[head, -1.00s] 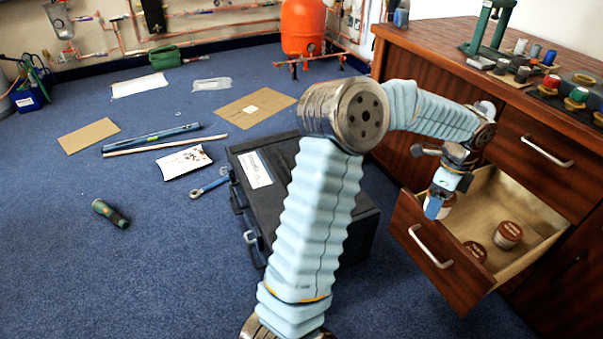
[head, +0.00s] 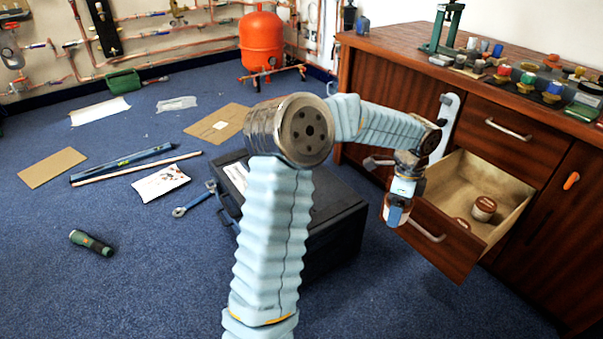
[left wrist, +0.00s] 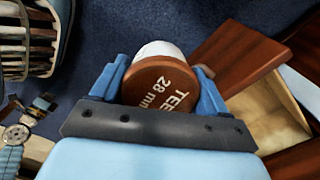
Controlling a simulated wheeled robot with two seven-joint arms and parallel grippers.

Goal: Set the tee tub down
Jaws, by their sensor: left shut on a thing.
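The tee tub (left wrist: 158,82) is white with a brown lid lettered "TEE" and "28 mm". My left gripper (left wrist: 160,88) is shut on it, one blue finger on each side, in the left wrist view. In the head view the left gripper (head: 397,207) holds the tub (head: 394,216) in the air in front of the open drawer (head: 440,224), outside its front panel. Much of the tub is hidden by the fingers there. My right gripper does not show.
A black case (head: 330,225) lies on the blue carpet left of the drawer. The bench top (head: 400,42) carries several small parts and a green press (head: 441,30). Open carpet (head: 420,300) shows in front of the drawer.

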